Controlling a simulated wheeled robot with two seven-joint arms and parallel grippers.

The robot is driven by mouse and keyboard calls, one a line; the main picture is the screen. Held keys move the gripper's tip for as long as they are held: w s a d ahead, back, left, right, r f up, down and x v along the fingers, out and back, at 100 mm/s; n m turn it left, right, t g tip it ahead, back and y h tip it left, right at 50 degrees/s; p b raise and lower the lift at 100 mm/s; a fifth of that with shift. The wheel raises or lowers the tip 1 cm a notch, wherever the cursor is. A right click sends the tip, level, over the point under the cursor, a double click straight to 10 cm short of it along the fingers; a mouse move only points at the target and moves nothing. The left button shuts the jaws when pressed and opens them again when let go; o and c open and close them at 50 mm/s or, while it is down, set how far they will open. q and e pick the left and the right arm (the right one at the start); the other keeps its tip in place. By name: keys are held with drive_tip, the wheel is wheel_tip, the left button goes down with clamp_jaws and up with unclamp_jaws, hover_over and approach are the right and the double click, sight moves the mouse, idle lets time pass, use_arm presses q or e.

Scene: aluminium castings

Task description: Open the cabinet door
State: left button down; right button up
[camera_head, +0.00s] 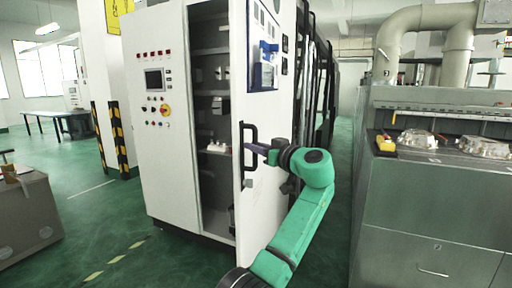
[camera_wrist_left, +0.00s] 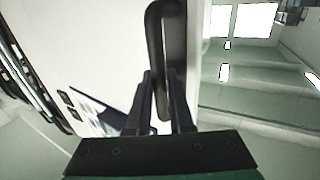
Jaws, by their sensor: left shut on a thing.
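The white cabinet (camera_head: 165,120) stands in the middle of the head view, with a control panel on its left front. Its door (camera_head: 272,125) stands partly open, and inner shelves (camera_head: 210,95) show between the panel and the door. The black door handle (camera_head: 241,135) is an upright bar near the door's free edge. My left gripper (camera_head: 254,149) is shut on the handle. In the left wrist view the handle (camera_wrist_left: 155,40) runs between the two fingers of my left gripper (camera_wrist_left: 163,88). My right gripper is not in view.
A metal workbench (camera_head: 430,195) with castings (camera_head: 418,139) and a yellow item (camera_head: 386,144) stands at the right. A brown box (camera_head: 25,220) is at the lower left. A striped pillar (camera_head: 118,135) stands left of the cabinet. Green floor is clear in front of the cabinet.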

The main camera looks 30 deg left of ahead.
use_arm(q)
drive_tip(key=shift+r, duration=0.15)
drive_tip(key=c, duration=0.9)
unclamp_jaws()
drive_tip(key=shift+o, duration=0.5)
drive_tip(key=shift+w, duration=0.15)
drive_tip(key=b+v, duration=0.3)
drive_tip(key=v, duration=1.1)
drive_tip(key=shift+d+b, duration=0.25)
drive_tip(key=shift+b, duration=0.05)
